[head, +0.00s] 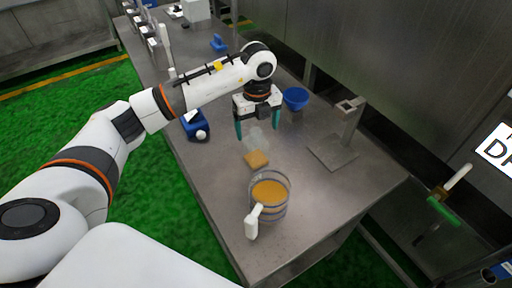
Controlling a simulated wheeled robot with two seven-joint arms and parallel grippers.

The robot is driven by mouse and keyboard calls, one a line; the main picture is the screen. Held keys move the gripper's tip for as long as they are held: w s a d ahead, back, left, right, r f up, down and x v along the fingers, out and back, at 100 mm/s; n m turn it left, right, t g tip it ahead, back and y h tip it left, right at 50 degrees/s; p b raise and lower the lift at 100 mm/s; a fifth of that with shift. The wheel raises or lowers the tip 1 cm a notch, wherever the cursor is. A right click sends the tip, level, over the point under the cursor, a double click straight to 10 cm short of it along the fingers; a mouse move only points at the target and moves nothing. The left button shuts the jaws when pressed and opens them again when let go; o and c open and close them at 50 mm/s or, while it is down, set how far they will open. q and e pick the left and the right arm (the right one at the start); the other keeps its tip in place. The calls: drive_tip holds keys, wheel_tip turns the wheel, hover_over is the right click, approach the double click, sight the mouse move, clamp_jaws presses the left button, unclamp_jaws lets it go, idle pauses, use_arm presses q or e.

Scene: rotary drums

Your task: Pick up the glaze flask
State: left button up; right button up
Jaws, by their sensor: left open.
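A clear flask (257,158) with orange-tan glaze in its bottom stands on the steel table, its see-through upper part just below my left gripper. My left gripper (258,128) points down with its teal fingers spread apart. The fingers are on either side of the flask's upper part, and nothing is visibly clamped. Whether they touch the glass I cannot tell. My right gripper is not in view.
A clear round vessel (270,207) with orange content and a white handle stands nearer on the table (225,215). A blue bowl (295,98), a metal stand (335,150) and a blue device (197,126) are around the gripper. A steel wall rises at right.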

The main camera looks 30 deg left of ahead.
sight(256, 131)
use_arm(q)
drive_tip(key=f, duration=0.1)
drive_tip(key=f+p, duration=0.1)
drive_tip(key=f, duration=0.1)
drive_tip(key=f+p, duration=0.1)
drive_tip(key=shift+a+f, duration=0.2)
drive_tip(key=shift+a, duration=0.05)
drive_tip(key=shift+w+f, duration=0.1)
drive_tip(key=shift+f, duration=0.25)
drive_tip(key=shift+c, duration=0.6)
drive_tip(key=shift+r, duration=0.1)
drive_tip(key=c, duration=1.3)
